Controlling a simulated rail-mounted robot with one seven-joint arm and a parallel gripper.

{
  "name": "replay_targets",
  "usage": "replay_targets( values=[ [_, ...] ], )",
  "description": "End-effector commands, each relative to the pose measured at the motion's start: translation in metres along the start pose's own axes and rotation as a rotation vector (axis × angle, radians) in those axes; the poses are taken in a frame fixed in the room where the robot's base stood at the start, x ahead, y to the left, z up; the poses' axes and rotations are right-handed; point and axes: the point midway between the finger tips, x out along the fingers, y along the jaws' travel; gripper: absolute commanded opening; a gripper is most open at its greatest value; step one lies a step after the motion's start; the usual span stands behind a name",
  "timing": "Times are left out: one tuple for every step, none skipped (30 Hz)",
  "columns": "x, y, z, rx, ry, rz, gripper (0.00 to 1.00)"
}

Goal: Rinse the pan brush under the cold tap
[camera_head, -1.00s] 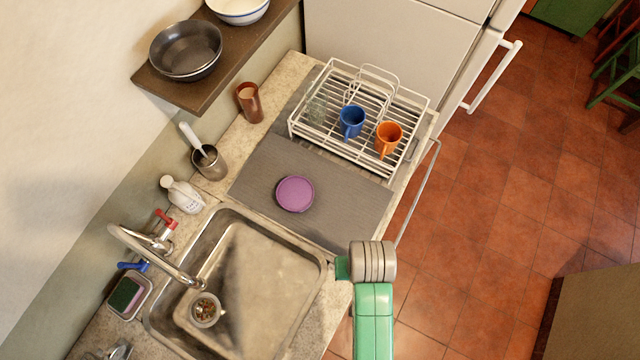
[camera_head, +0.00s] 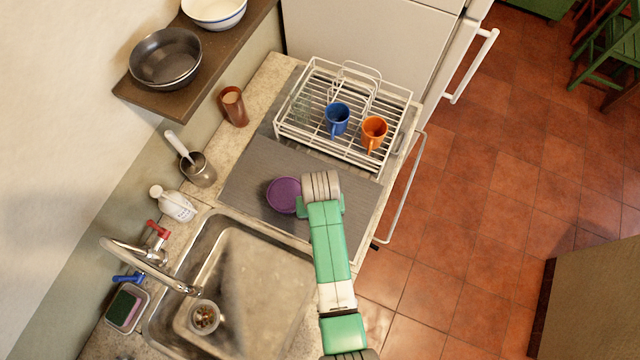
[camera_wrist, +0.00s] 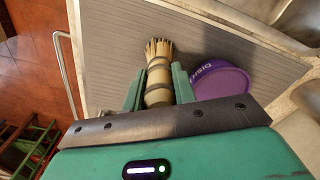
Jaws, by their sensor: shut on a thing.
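In the wrist view the pan brush (camera_wrist: 158,55), pale with dark bands and stiff bristles, is between the green fingers of my gripper (camera_wrist: 158,87), which is shut on it. Its bristles point away from me over the grey mat. The tap (camera_head: 150,266) arches over the steel sink (camera_head: 255,285) at lower left. It has a blue handle (camera_head: 128,279) and a red handle (camera_head: 157,229).
A white wire rack (camera_head: 345,157) with a blue mug (camera_head: 337,119) and an orange mug (camera_head: 374,131) stands beyond the grey mat (camera_head: 250,180). The sink basin has free room.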

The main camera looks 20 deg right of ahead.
Motion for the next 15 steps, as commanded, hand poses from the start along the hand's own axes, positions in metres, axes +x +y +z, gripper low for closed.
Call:
replay_targets(
  values=[
    [0.0022, -0.0002, -0.0005, 0.000, 0.001, 0.000, 0.04],
    [0.0029, -0.0002, -0.0007, 0.000, 0.002, 0.000, 0.04],
    [0.0030, -0.0002, -0.0008, 0.000, 0.003, 0.000, 0.04],
    [0.0029, -0.0002, -0.0008, 0.000, 0.003, 0.000, 0.04],
    [0.0029, -0.0001, -0.0008, 0.000, 0.003, 0.000, 0.04],
    [0.0029, -0.0001, -0.0007, 0.000, 0.003, 0.000, 0.04],
    [0.0029, -0.0001, -0.0007, 0.000, 0.003, 0.000, 0.04],
    [0.0031, -0.0001, -0.0006, 0.000, 0.003, 0.000, 0.04],
    [0.0040, 0.0000, -0.0005, 0.000, 0.003, 0.000, 0.04],
    [0.0052, -0.0001, -0.0004, 0.000, 0.002, 0.000, 0.04],
    [0.0063, 0.0000, -0.0004, 0.000, 0.002, -0.001, 0.04],
    [0.0060, 0.0000, -0.0005, 0.000, 0.003, -0.001, 0.31],
    [0.0057, -0.0001, -0.0005, 0.000, 0.003, -0.001, 0.37],
    [0.0056, 0.0000, -0.0004, 0.000, 0.003, -0.001, 0.43],
    [0.0056, 0.0000, -0.0004, 0.000, 0.003, -0.001, 0.49]
  ],
)
